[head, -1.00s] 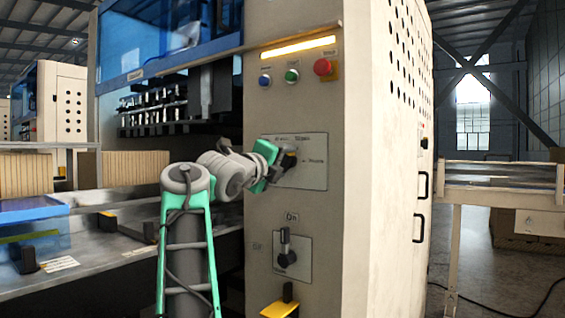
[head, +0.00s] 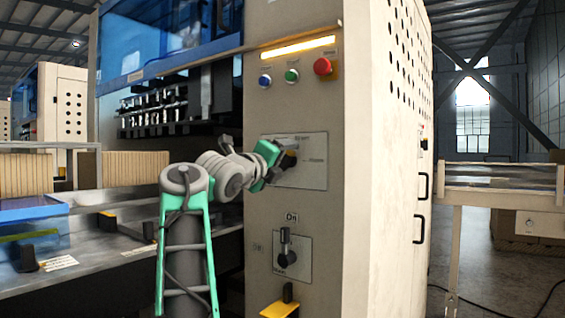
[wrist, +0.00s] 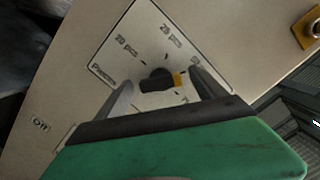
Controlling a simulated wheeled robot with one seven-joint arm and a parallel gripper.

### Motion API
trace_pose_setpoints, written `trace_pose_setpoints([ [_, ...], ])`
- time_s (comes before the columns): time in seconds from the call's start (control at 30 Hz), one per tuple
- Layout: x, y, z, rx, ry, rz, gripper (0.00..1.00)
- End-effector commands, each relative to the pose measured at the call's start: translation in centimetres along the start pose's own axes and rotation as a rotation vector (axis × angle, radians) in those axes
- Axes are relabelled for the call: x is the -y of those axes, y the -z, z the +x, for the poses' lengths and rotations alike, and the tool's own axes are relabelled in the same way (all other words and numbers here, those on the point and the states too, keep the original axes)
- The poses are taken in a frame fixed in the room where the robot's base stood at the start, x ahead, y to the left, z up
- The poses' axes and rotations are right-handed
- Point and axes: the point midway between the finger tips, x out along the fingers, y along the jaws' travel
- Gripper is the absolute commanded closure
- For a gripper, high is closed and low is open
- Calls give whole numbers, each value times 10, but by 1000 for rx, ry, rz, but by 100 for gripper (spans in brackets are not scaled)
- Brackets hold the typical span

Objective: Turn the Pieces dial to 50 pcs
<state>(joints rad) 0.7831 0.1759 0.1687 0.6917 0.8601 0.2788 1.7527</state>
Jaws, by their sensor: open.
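The Pieces dial (wrist: 157,80) is a dark knob with an orange end on a pale plate (wrist: 122,60). In the wrist view its orange end points right, near a partly hidden label that seems to start with 50; the exact mark is unclear. Labels 20 pcs and 25 pcs show at upper left and top. My gripper (wrist: 163,82) is open, with one finger on each side of the knob; I cannot tell if they touch it. In the head view my gripper (head: 284,160) is at the upper plate (head: 310,175) and hides most of the dial.
Below is a second plate with a dark switch (head: 285,247) marked On. Above are a blue button (head: 265,81), a green button (head: 292,76) and a red button (head: 323,67). A yellow part (head: 280,309) juts out low on the panel. A conveyor table (head: 500,178) stands right.

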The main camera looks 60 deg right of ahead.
Motion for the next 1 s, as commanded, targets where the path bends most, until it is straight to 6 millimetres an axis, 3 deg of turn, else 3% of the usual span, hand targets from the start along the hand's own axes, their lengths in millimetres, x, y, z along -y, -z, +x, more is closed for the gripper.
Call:
trace_pose_setpoints([
  [0.07,0,0,0,0,0,0,19],
  [0.3,0,0,0,0,0,0,0],
  [0.57,0,0,-2,1,0,0,0],
  [1.0,-1,-5,-31,2,-1,1,0],
])
